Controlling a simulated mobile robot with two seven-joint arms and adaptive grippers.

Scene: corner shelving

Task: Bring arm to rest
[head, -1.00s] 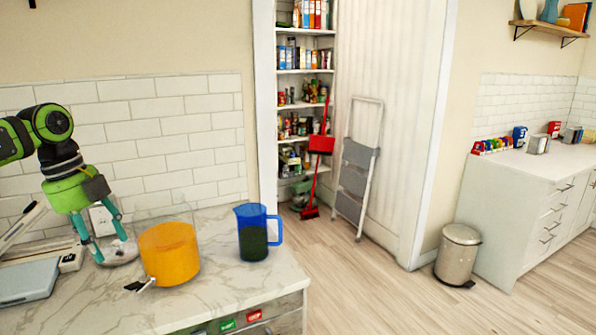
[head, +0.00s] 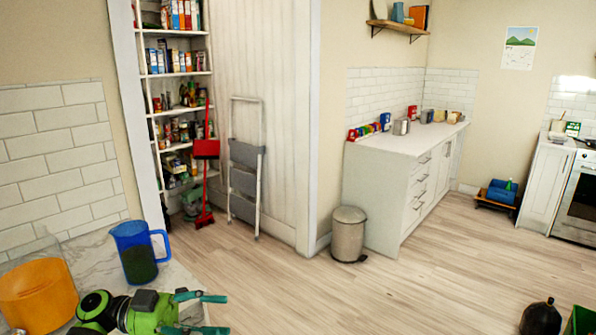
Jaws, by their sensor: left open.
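My left gripper (head: 198,313) is at the lower left of the head view, with its green body and teal fingers low in front of the marble counter (head: 93,251). The fingers point right and are spread apart with nothing between them. To its left on the counter is a clear container with an orange lower part (head: 38,295). A blue pitcher (head: 137,252) with dark contents stands behind the gripper, apart from it. My right gripper does not show.
Open wood floor (head: 420,260) fills the middle and right. A metal bin (head: 348,234) stands by the white cabinet (head: 385,190). A step ladder (head: 244,170) and red broom (head: 205,165) lean by the pantry shelves (head: 178,82). A dark rounded object (head: 541,317) is at lower right.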

